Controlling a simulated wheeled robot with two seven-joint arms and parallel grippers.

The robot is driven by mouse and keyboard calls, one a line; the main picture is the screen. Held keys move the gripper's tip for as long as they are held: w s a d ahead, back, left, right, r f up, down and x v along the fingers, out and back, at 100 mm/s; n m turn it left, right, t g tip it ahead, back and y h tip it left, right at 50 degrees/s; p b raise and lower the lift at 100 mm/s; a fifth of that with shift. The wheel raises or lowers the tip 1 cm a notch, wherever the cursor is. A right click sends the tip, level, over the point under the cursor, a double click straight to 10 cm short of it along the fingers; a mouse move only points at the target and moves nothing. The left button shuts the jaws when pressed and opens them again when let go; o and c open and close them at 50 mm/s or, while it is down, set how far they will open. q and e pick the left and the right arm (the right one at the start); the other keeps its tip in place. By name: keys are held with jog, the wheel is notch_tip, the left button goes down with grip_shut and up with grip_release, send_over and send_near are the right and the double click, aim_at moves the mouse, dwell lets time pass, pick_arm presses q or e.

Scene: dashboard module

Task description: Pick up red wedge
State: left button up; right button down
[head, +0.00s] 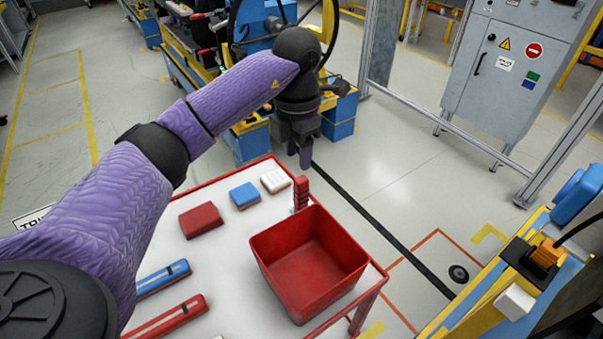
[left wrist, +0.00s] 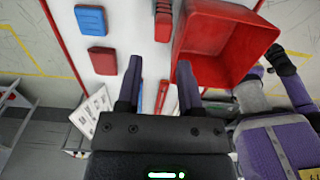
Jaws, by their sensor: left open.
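The red wedge (head: 200,220) lies flat on the white tabletop (head: 215,262) left of the red bin in the head view. It also shows in the left wrist view (left wrist: 102,60), up and left of my fingers. My left gripper (head: 299,156) points down at the far edge of the table in the head view, apart from the wedge. Its two fingers are spread with nothing between them in the left wrist view (left wrist: 158,88). I see no right gripper that I can make out.
A blue block (head: 244,195) and a white block (head: 275,180) lie behind the wedge. The open red bin (head: 308,262) stands to its right, with a ribbed red piece (head: 301,192) behind it. Blue (head: 163,277) and red (head: 168,318) bars lie in front.

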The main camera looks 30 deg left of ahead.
aim_at(301, 190)
pick_arm(q)
jog(key=shift+w+a+f, duration=0.15)
jog(key=shift+w+f, duration=0.1)
jog(key=shift+w, duration=0.1)
jog(key=f, duration=0.3)
jog(key=f+b, duration=0.1)
jog(key=f, duration=0.5)
jog(key=shift+s+d+f+b, duration=0.15)
jog(key=shift+s+d+b, duration=0.05)
jog(key=shift+d+b, duration=0.2)
grip_shut()
pick_arm(e)
jog(key=shift+s+f, duration=0.2)
jog(key=shift+f, duration=0.65)
